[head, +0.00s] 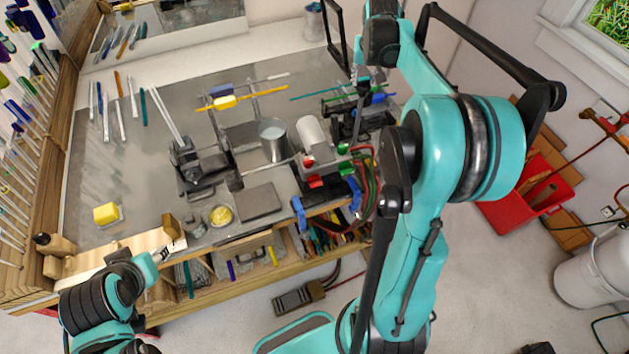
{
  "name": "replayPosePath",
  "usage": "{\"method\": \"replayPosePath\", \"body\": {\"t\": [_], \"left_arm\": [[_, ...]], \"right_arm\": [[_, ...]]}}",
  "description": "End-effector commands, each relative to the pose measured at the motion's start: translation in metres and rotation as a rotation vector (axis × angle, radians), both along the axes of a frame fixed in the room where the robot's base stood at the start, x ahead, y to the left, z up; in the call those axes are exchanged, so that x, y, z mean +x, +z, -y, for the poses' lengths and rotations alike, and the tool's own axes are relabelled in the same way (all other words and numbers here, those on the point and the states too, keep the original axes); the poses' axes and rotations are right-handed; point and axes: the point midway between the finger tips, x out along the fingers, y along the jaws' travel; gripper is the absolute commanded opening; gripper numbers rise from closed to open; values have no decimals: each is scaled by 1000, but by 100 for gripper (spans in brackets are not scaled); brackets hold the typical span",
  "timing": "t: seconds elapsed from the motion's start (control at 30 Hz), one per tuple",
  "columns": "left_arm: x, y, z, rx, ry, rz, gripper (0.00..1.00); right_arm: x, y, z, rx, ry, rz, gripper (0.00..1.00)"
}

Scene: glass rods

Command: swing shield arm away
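A thin black upright frame (328,38), which looks like the shield, stands at the back of the steel bench, left of my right forearm. Its lower end runs down toward my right gripper (362,84). The gripper points down over the back right of the bench. Its fingers are small and dark against the clutter, so I cannot tell whether they touch the shield's arm or are closed. My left gripper (163,254) is low at the bench's front left edge, by a wooden block. Its fingers are too small to read.
A burner with red and green knobs (322,160), a metal cup (273,138) and rod rests (199,170) fill the bench middle. Glass rods (120,115) lie at the left. A red bin (525,195) and white cylinder (598,268) stand on the floor at right.

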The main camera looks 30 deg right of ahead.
Motion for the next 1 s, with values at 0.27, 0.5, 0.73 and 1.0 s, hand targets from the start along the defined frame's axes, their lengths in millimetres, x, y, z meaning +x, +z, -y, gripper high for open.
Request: {"method": "replayPosePath", "body": {"t": [0.27, 0.5, 0.73, 1.0], "left_arm": [[0, 10, 0, 0, 0, 0, 40], [0, 8, 0, 0, 0, 0, 40], [0, 5, 0, 0, 0, 0, 40], [0, -32, 0, 0, 0, 0, 40]], "right_arm": [[-1, 2, 4, 2, 323, 1, 31], [-13, 30, 2, 1, 442, 0, 31], [-32, 74, 0, 1, 440, 0, 31], [-42, 36, -51, -15, 451, 15, 31]]}}
